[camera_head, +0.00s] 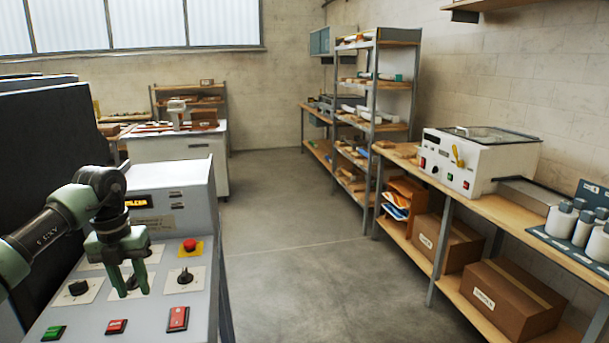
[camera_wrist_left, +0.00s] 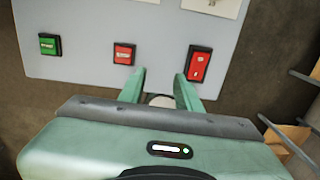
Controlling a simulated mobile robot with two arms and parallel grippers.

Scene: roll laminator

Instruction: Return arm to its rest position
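My left gripper (camera_head: 129,290) hangs over the laminator's sloped control panel (camera_head: 205,258), its two green fingers apart with a gap between them. In the left wrist view the fingers (camera_wrist_left: 160,75) are also apart, near a red button (camera_wrist_left: 124,54) and a red rocker switch (camera_wrist_left: 199,64). A pale round thing shows low between them; I cannot tell what it is. In the head view a dark knob sits partly hidden behind the fingers. Whether the fingers touch it is unclear. My left arm (camera_head: 45,235) reaches in from the left. My right gripper is out of view.
The panel bears a red emergency stop (camera_head: 190,246), black knobs (camera_head: 78,288) and a green button (camera_head: 53,332). The dark laminator body (camera_head: 45,150) stands behind my arm. A wooden bench (camera_head: 480,215) with a white machine (camera_head: 480,160) runs along the right. The floor between is clear.

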